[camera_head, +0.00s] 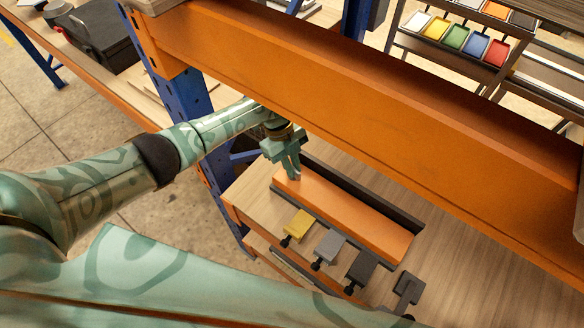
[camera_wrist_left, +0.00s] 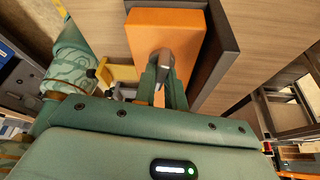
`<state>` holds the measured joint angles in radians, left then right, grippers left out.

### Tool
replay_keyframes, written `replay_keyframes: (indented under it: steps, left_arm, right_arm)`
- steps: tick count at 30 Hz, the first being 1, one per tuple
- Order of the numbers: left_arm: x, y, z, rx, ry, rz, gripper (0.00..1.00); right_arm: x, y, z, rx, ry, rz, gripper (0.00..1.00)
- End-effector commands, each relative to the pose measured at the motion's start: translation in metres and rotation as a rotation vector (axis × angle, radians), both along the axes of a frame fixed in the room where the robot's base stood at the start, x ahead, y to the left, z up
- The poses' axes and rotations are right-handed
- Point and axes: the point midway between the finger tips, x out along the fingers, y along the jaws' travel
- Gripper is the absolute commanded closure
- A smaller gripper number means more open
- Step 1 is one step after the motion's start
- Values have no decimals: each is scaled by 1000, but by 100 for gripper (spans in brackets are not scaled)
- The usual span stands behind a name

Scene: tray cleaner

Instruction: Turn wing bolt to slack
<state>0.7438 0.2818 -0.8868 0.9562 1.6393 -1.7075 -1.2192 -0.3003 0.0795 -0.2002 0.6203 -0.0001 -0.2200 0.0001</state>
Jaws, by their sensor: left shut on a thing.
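The tray cleaner is a long orange block (camera_head: 345,215) with a dark back wall (camera_head: 350,187), lying on a wooden shelf. My left gripper (camera_head: 294,172) reaches down to the block's left end, and its fingers are shut on a small grey wing bolt. In the left wrist view the grey wing bolt (camera_wrist_left: 165,58) sticks up between the fingertips, over the orange block (camera_wrist_left: 166,28). The fingers hide its lower part, so I cannot tell how it is turned. My right gripper is in neither view.
A yellow block (camera_head: 298,224), a grey block (camera_head: 330,245), a black block (camera_head: 360,268) and a dark piece (camera_head: 407,288) stand along the front of the tray cleaner. A thick orange beam (camera_head: 370,100) crosses above the shelf. A blue post (camera_head: 185,95) stands at left.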

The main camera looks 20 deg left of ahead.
Motion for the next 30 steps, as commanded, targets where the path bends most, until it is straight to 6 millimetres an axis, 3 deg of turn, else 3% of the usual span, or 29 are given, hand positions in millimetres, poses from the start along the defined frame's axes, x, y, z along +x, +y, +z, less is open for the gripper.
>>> replay_keyframes:
  steps: [18,30]
  left_arm:
    - [3,-2,-1,3,-1,-563,100]
    - [4,-3,0,4,-2,-785,100]
  right_arm:
    - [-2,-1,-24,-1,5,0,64]
    - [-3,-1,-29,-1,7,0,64]
